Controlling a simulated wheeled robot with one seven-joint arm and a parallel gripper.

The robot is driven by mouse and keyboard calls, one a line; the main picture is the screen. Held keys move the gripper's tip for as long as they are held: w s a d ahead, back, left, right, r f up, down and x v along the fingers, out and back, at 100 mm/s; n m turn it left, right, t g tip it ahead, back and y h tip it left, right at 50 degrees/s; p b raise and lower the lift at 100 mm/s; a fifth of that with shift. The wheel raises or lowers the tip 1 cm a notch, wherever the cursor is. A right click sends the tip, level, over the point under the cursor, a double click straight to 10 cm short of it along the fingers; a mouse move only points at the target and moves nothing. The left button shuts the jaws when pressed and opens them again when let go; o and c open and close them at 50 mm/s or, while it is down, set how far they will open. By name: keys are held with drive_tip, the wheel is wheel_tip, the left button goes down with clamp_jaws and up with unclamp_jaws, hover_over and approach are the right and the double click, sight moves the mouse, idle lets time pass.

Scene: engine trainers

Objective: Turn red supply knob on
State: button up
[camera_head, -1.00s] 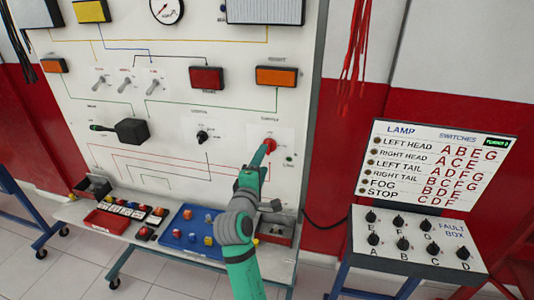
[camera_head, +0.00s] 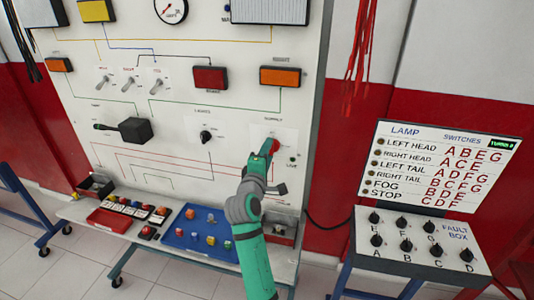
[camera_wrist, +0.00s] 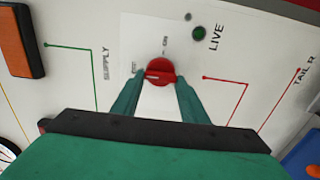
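The red supply knob (camera_head: 274,146) is on the upright white panel, right of its middle. In the wrist view the knob (camera_wrist: 160,71) shows in full, with its pale mark toward the OFF label on the left; the ON label is above it. My gripper (camera_head: 268,155) is at the knob from below and in front, partly covering it in the head view. In the wrist view my two green fingers (camera_wrist: 160,80) stand on either side of the knob, spread apart and very near its edges. Firm contact cannot be made out.
The green LIVE lamp (camera_wrist: 198,33) looks dark beside the knob. A black lights knob (camera_head: 206,136) is to the left. Below are a blue tray (camera_head: 195,240) and a red tray (camera_head: 110,220) on a shelf. A fault box (camera_head: 415,245) stands at the right.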

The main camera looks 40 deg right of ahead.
drive_tip(key=shift+s+d+m, duration=0.25)
drive_tip(key=shift+d+m, duration=0.05)
drive_tip(key=shift+d, duration=0.05)
drive_tip(key=shift+s+d+m, duration=0.15)
drive_tip(key=shift+m, duration=0.45)
drive_tip(key=m, duration=0.7)
drive_tip(key=shift+f, duration=0.15)
drive_tip(key=m, duration=0.9)
drive_tip(key=shift+f, duration=0.15)
drive_tip(key=o, duration=1.1)
drive_tip(key=shift+a, duration=0.2)
drive_tip(key=shift+r, duration=0.2)
